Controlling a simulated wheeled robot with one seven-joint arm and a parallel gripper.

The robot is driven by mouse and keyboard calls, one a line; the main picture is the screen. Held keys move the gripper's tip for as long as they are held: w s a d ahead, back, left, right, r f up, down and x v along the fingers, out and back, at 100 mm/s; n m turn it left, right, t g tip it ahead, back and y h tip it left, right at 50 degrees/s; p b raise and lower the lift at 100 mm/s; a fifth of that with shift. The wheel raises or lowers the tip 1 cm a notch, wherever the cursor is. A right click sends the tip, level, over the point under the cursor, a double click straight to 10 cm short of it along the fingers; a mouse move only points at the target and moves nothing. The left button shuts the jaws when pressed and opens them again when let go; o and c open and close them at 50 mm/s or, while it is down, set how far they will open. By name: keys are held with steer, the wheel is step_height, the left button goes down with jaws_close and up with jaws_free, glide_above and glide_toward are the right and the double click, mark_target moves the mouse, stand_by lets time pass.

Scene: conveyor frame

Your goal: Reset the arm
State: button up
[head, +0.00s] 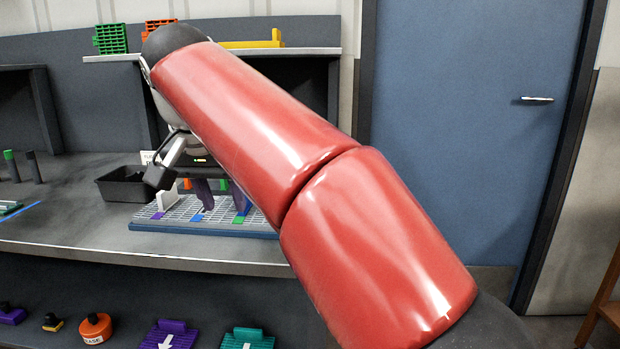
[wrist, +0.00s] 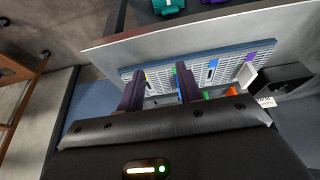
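My red arm reaches across the head view towards the workbench. My gripper (head: 221,193) is over the grey grid board (head: 180,227), partly hidden by my arm. In the wrist view, my gripper (wrist: 157,84) shows two dark purple fingers, spread apart with nothing held between them. The grid board also shows beyond the fingers in the wrist view (wrist: 222,72). It has a blue edge and coloured marks. A white upright piece and a green piece stand on it in the head view.
A black bin (head: 123,187) is left of the board. The shelf above holds a green crate (head: 111,39) and a yellow piece (head: 252,43). Below are an orange round object (head: 95,327), a purple piece (head: 171,335) and a teal piece (head: 247,339). A blue door (head: 465,130) is at right.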

steer(key=s+d+f, duration=0.3)
steer(key=d+f, duration=0.1)
steer(key=d, duration=0.5)
steer(key=s+d+f, duration=0.2)
steer(key=d+f, duration=0.2)
steer(key=d, duration=0.6)
steer(key=s+d+f, duration=0.4)
steer(key=s+f, duration=0.2)
steer(key=f, duration=0.1)
steer(key=s+d+f+t, duration=0.1)
steer(key=s+d+f, duration=0.4)
steer(key=f, duration=0.3)
steer(key=shift+s+d+f+n, duration=0.25)
steer(key=shift+s+f+n, duration=0.05)
steer(key=shift+s+n, duration=0.1)
